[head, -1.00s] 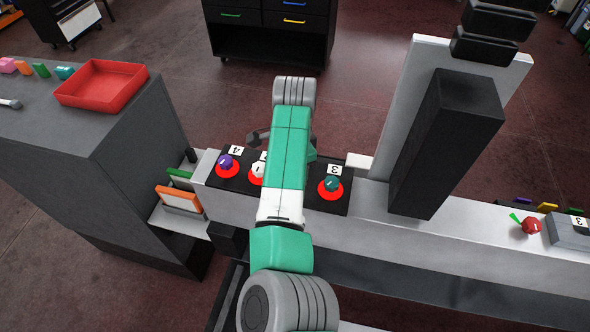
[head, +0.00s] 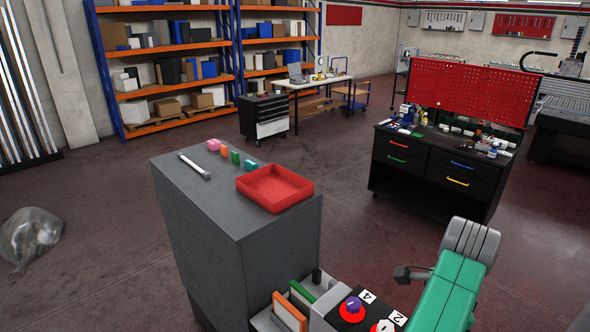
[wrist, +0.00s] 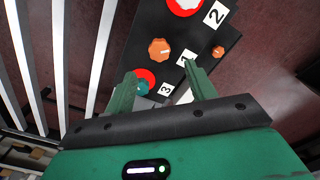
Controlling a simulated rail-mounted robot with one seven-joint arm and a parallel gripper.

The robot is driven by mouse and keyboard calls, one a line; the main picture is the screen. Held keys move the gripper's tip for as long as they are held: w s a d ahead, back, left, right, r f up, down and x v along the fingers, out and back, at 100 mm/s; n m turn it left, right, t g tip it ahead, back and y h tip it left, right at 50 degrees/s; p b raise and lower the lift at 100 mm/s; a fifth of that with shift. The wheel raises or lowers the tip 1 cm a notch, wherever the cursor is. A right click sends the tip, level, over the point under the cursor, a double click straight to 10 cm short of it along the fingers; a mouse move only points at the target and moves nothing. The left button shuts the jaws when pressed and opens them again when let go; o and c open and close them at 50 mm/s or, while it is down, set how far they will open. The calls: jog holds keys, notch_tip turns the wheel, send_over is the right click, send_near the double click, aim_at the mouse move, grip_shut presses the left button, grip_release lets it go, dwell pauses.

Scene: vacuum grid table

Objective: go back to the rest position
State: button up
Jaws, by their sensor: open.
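My gripper (wrist: 160,70) is open in the wrist view, with its two green fingers spread apart and nothing held between them. It points at a black panel (wrist: 205,38) with numbered labels. An orange knob (wrist: 159,50) shows beyond the fingertips. A teal knob (wrist: 143,88) on a red disc is beside the left fingertip; I cannot tell whether they touch. A white knob (wrist: 186,3) on red is at the top edge. In the head view my green arm is at the lower right, and the fingers are hidden.
A grey cabinet (head: 215,225) with a red tray (head: 274,187) on top stands left of my arm. A black workbench (head: 437,172) with a red pegboard stands behind. Open floor lies between cabinet and shelves.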

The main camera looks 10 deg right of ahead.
jog(key=w+r+n+t+h+p, duration=0.1)
jog(key=w+r+n+t+h, duration=0.4)
jog(key=r, duration=0.5)
jog(key=a+r+n+t+h+p, duration=0.1)
jog(key=a+r+n+t, duration=0.1)
jog(key=a+r+t, duration=0.3)
jog(key=a+r+n+t+h, duration=0.2)
jog(key=r, duration=0.5)
jog(key=s+a+r+n+t+y, duration=0.2)
jog(key=s+a+r+n+t, duration=0.2)
jog(key=a, duration=0.5)
jog(key=s+a+r+n+t+y+p, duration=0.1)
jog(key=s+a+r+n+t+y, duration=0.2)
jog(key=s+a+r, duration=0.3)
jog(key=s+a+r+n+t+y, duration=0.3)
jog(key=s+a+r+n+t, duration=0.2)
jog(key=a+r, duration=0.4)
jog(key=s+a+t, duration=0.1)
jog(key=a, duration=0.2)
jog(key=shift+n, duration=0.3)
jog(key=shift+w, duration=0.1)
